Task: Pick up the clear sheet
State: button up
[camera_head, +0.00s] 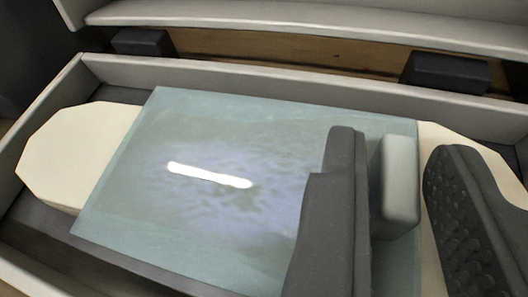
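The clear sheet (150,200) is a bluish see-through rectangle with a bright white glare streak. It lies across a cream slab inside a grey shallow tray. A pale grey block (396,190) stands at the sheet's right end and looks like a grip on it. My gripper (398,142) is open, with one dark finger on each side of this block. The left finger covers part of the sheet. The block is close to both fingers, but I cannot tell whether either touches it.
The cream slab (72,155) shows past the sheet's left and right ends. The grey tray (230,76) has raised walls around it. Behind it is a pale ledge (300,22) over brown wood, with two dark blocks (143,42) (445,72) near the tray's back wall.

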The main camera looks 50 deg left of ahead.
grip_shut()
